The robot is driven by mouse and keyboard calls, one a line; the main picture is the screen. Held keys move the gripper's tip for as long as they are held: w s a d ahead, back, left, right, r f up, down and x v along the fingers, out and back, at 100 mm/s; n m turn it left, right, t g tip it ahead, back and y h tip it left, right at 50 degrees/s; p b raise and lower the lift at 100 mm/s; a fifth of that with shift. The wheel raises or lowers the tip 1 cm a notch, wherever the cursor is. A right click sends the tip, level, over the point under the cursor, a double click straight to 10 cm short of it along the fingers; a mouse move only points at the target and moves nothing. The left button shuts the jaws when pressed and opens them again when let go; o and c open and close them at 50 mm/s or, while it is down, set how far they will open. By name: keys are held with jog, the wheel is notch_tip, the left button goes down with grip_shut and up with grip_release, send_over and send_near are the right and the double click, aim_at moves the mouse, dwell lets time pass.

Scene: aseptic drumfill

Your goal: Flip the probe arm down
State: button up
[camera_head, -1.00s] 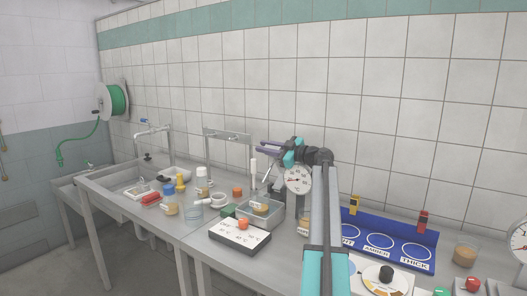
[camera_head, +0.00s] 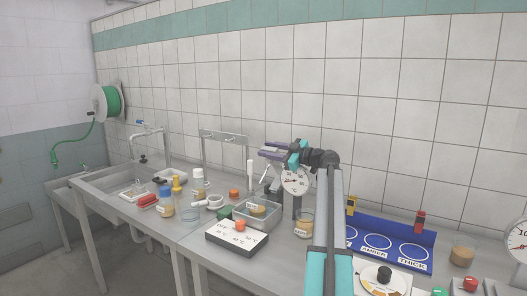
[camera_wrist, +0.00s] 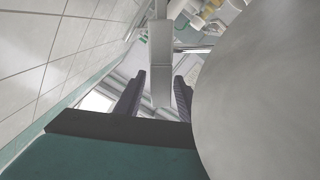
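A round white dial gauge (camera_head: 296,180) stands on a dark post behind the metal basin (camera_head: 260,224). A white upright rod (camera_head: 250,174) shows left of it; I cannot tell if it belongs to the probe arm. My gripper (camera_head: 266,152) is raised at the gauge, its fingers pointing left. In the wrist view its dark fingers (camera_wrist: 157,95) are apart, with a grey bar (camera_wrist: 160,55) showing between them. I cannot tell whether they touch it. A large grey rounded surface fills the right of that view, perhaps the gauge's back.
A jar (camera_head: 258,207) stands in the basin. A beaker (camera_head: 304,224) stands below the gauge. A blue tray (camera_head: 390,246) is to the right, bottles (camera_head: 166,201) to the left. The tiled wall is close behind.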

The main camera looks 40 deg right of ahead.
jog(key=b+v, duration=0.1)
jog(key=v, duration=0.9)
jog(key=shift+s, duration=0.4)
grip_shut()
jog(key=shift+a+f+m+y, duration=0.1)
jog(key=shift+m+y, duration=0.05)
jog(key=shift+m, duration=0.45)
jog(key=shift+a+f+m+y, duration=0.1)
jog(key=shift+m+y, duration=0.05)
jog(key=shift+m, duration=0.45)
jog(key=shift+f+m+g, duration=0.2)
jog(key=shift+m+g, duration=0.1)
jog(key=shift+m, duration=0.7)
jog(key=d+r+m+g+y+p, duration=0.2)
jog(key=d+r+m+p, duration=0.4)
jog(key=p, duration=1.8)
jog(key=d+m, duration=0.2)
jog(key=m, duration=0.1)
jog(key=shift+s+d+r+m, duration=0.15)
jog(key=shift+d+r+m, duration=0.05)
jog(key=shift+r+m, duration=0.2)
